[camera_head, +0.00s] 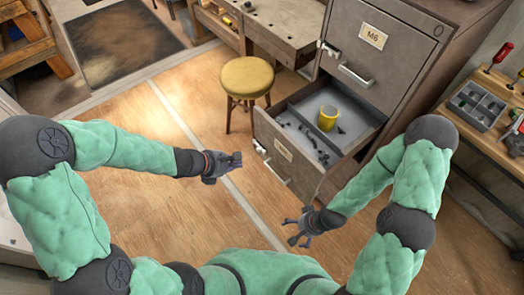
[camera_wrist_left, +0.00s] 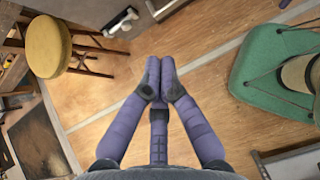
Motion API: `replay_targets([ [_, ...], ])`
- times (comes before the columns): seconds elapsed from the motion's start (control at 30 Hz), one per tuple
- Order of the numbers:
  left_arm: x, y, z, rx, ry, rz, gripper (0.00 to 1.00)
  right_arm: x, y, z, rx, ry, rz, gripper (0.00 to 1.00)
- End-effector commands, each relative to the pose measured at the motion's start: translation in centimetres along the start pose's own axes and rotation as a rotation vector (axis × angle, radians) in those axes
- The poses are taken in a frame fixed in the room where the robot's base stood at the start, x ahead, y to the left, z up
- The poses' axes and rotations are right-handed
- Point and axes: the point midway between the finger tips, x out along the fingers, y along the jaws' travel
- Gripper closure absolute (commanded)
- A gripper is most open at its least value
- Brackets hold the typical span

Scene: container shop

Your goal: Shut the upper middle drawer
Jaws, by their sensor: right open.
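A grey metal cabinet (camera_head: 425,45) stands at the upper right. Its lower visible drawer (camera_head: 283,150) is pulled open, with a label and a handle (camera_head: 275,173) on its front. A yellow mug (camera_head: 327,118) and several small dark pieces lie inside. The drawer above, labelled M6 (camera_head: 371,45), is shut. My left gripper (camera_head: 230,163) is left of the open drawer's front, apart from it. In the left wrist view its fingertips (camera_wrist_left: 160,82) meet with nothing between them. My right gripper (camera_head: 294,227) is open and empty, below the drawer front, apart from the handle.
A yellow-topped stool (camera_head: 246,77) stands left of the drawer; it also shows in the left wrist view (camera_wrist_left: 47,45). A workbench (camera_head: 272,20) is behind. A side table (camera_head: 492,135) with a parts tray (camera_head: 476,105) and screwdrivers is at the right. The wooden floor between my arms is clear.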

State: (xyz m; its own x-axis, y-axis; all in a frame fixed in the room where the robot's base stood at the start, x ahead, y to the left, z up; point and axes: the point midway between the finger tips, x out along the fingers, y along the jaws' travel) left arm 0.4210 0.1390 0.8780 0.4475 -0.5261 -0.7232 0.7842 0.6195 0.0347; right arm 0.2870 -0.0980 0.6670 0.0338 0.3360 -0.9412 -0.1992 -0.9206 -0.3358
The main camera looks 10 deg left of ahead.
Motion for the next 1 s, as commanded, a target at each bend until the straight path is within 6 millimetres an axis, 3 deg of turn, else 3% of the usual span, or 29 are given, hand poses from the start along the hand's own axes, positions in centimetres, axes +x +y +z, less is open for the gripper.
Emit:
replay_targets([
  [0.17,-0.7,1.5,1.6,-0.098,-0.070,0.056,1.00,0.4,0.1,0.0,0.000,0.000,0.000,0.00],
  [0.33,0.4,1.6,1.8,-0.109,-0.077,0.059,1.00,1.0,0.4,-0.1,0.000,0.000,0.000,0.00],
  [0.83,9.4,2.1,2.2,-0.106,-0.074,0.057,1.00,5.2,1.9,-0.2,0.000,0.000,0.000,0.00],
  [1.0,10.9,2.4,4.1,-0.103,-0.075,0.058,1.00,5.5,2.0,-0.2,0.000,0.000,0.000,0.00],
])
